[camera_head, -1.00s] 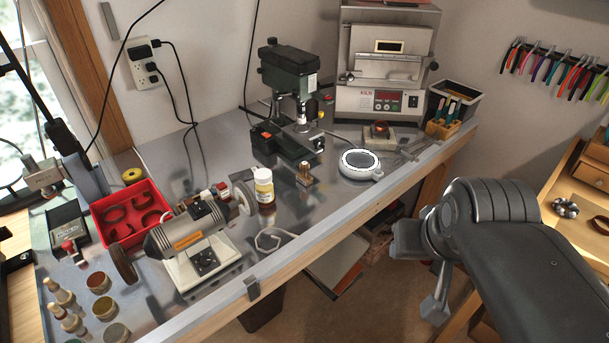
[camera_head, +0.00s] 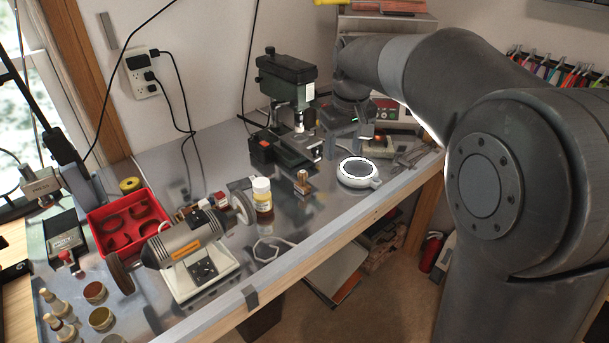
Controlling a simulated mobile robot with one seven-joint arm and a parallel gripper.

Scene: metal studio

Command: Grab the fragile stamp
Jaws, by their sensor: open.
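A small stamp (camera_head: 302,183) with a brown wooden handle stands upright on the metal bench top (camera_head: 283,222), in front of the drill press and left of a round white device. I take it to be the fragile stamp; no label can be read. My gripper (camera_head: 350,138) hangs over the back of the bench, pointing down. It is open and empty, to the right of and behind the stamp, apart from it. The stamp is in full view.
The green drill press (camera_head: 287,75) stands behind the stamp. The round white device (camera_head: 357,172) is close on its right. The bench front near the stamp is mostly clear.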

